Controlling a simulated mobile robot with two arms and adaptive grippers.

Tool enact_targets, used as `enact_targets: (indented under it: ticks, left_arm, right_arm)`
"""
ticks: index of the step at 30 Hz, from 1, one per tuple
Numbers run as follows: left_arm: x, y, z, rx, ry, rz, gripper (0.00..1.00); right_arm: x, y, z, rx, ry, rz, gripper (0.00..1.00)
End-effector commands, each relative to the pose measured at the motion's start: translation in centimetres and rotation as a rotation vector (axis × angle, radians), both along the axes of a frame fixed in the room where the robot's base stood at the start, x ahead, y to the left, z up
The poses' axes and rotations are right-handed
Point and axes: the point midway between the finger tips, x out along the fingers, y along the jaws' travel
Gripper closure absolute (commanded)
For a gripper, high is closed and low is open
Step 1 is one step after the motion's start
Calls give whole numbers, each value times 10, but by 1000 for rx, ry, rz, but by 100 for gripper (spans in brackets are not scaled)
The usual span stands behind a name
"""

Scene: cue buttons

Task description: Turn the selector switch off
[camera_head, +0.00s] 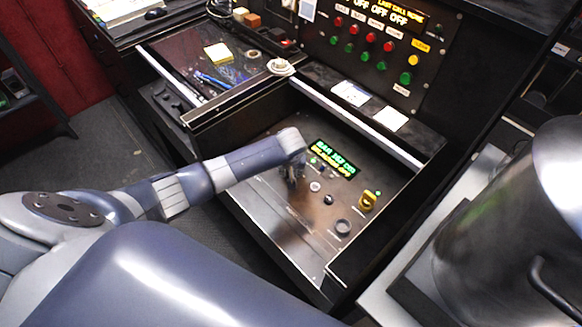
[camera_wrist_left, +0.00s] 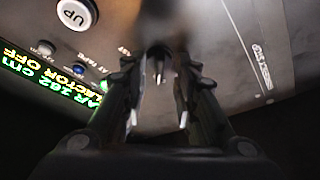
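My left gripper (camera_head: 293,172) is low over the left part of the sloped control panel (camera_head: 285,215). In the left wrist view its two fingers (camera_wrist_left: 158,112) stand apart, with a small metal lever (camera_wrist_left: 158,76) showing between them beyond the tips. I cannot tell whether they touch it, or whether this lever is the selector switch. The lit display (camera_head: 334,158) also shows in the left wrist view (camera_wrist_left: 45,95), where it reads "SELECTOR OFF". A yellow knob (camera_head: 368,200) is at the panel's right. My right gripper is not in view.
A white "UP" button (camera_wrist_left: 76,13) and a dark blue round control (camera_wrist_left: 78,68) are near the fingers. An upright board with red and green buttons (camera_head: 388,47) stands behind. A side tray (camera_head: 180,52) holds pens and notes.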

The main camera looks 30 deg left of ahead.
Motion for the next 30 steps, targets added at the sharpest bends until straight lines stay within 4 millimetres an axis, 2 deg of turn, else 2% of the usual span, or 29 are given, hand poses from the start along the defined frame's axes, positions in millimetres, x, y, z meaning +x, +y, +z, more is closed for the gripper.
enact_targets:
  ticks: [11, 17, 24, 30]
  left_arm:
    - [-2, -2, 7, -1, 0, -3, 72]
    - [-12, -7, 34, -2, -3, -3, 72]
    - [-28, -15, 77, -2, -2, -2, 72]
    - [-38, -19, 102, 0, 0, -1, 72]
  right_arm:
    - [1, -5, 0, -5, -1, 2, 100]
    - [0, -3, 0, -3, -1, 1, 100]
    - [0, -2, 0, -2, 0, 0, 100]
    - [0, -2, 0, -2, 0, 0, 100]
